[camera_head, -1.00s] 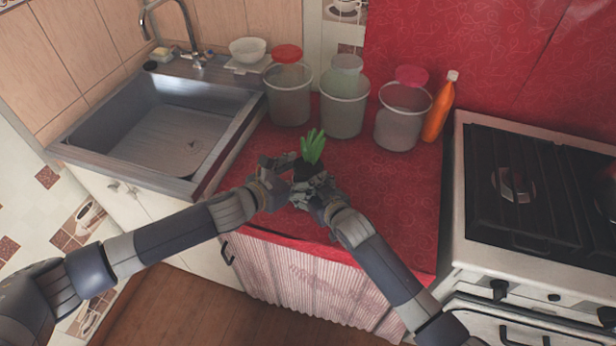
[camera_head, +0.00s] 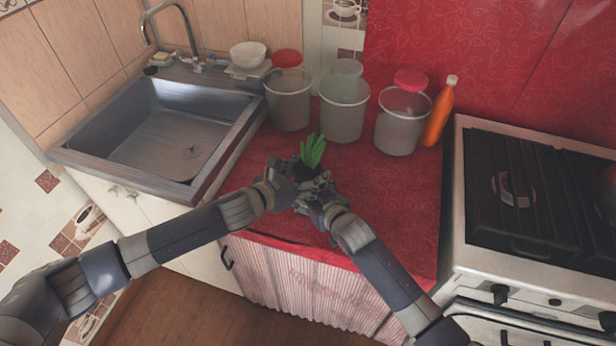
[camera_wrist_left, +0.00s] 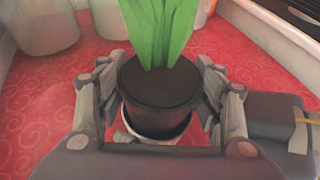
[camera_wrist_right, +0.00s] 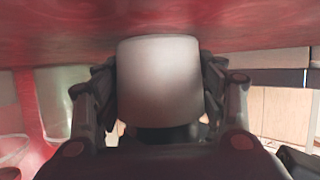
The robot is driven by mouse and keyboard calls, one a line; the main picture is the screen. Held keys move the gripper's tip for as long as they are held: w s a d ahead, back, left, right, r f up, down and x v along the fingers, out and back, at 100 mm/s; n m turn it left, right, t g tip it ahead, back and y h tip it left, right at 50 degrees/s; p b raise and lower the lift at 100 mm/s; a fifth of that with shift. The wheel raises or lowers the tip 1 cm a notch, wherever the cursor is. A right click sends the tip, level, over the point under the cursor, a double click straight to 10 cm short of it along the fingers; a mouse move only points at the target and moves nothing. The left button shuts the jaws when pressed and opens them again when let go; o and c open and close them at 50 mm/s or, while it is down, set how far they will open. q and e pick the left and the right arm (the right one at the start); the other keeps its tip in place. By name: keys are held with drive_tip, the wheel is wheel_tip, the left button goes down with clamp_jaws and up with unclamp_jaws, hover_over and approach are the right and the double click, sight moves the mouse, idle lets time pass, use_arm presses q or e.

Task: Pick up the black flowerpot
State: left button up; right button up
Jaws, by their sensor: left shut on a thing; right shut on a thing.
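The black flowerpot (camera_head: 304,173) with upright green leaves (camera_head: 313,150) is at the front of the red counter, between my two grippers. In the left wrist view the round black pot (camera_wrist_left: 160,88), with dark soil on top, sits between the fingers. My left gripper (camera_head: 284,174) is shut on it from the left. My right gripper (camera_head: 318,190) is shut on it from the front right. In the right wrist view a pale, smooth lower part (camera_wrist_right: 160,80) fills the space between the fingers, with something dark under it. The fingers hide most of the pot in the head view.
Three translucent buckets (camera_head: 344,108) and an orange bottle (camera_head: 440,112) stand behind on the red counter (camera_head: 385,200). A metal sink (camera_head: 170,140) with a white bowl (camera_head: 247,54) behind it is at the left. A stove (camera_head: 540,190) is at the right.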

use_arm(q)
wheel_tip(320, 180, up, 10)
use_arm(e)
drive_tip(key=shift+f, duration=0.1)
idle(0.4)
drive_tip(key=o, duration=1.2)
